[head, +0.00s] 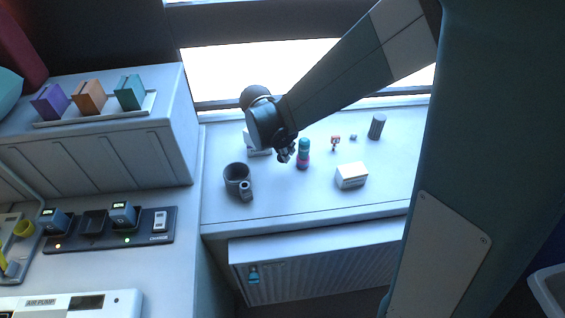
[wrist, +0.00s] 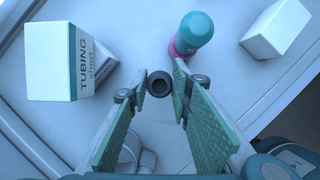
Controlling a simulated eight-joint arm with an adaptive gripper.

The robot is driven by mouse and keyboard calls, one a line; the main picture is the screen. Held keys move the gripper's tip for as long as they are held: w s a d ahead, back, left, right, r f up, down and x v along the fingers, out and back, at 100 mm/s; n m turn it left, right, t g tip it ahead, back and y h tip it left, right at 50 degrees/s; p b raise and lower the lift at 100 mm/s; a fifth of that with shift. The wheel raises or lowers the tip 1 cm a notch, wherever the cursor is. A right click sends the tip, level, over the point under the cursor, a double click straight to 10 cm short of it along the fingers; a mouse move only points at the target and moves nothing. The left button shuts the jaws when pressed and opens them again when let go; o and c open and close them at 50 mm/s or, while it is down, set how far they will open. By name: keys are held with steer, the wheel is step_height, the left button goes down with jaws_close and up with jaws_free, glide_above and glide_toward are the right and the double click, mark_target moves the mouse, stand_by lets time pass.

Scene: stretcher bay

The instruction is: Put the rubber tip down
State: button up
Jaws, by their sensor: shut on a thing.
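The rubber tip (wrist: 159,84) is a small dark ring with a hollow centre. In the wrist view it sits between the ends of my gripper's two green pads. My gripper (wrist: 158,88) is shut on it. In the head view my gripper (head: 285,154) hangs over the white counter (head: 315,200), just left of a teal and pink bottle (head: 303,155). The tip cannot be told apart from the dark fingers there. I cannot tell how high the tip is above the counter.
A dark grey mug (head: 237,180) stands front left. A white box (head: 351,176) is to the right; a dark cylinder (head: 377,127) and a small figure (head: 336,141) stand farther back. A tubing box (wrist: 60,62) is near my gripper. The counter's front middle is clear.

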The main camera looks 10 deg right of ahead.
steer(key=shift+f, duration=1.3)
steer(key=shift+f+b, duration=0.4)
steer(key=shift+f, duration=1.6)
steer(key=shift+f, duration=0.1)
steer(key=o, duration=0.8)
steer(key=shift+o, duration=0.2)
steer(key=p+v, duration=0.1)
steer(key=v, duration=1.1)
steer(key=shift+p, duration=0.3)
steer(key=shift+d+r, duration=0.15)
steer(key=shift+r, duration=0.05)
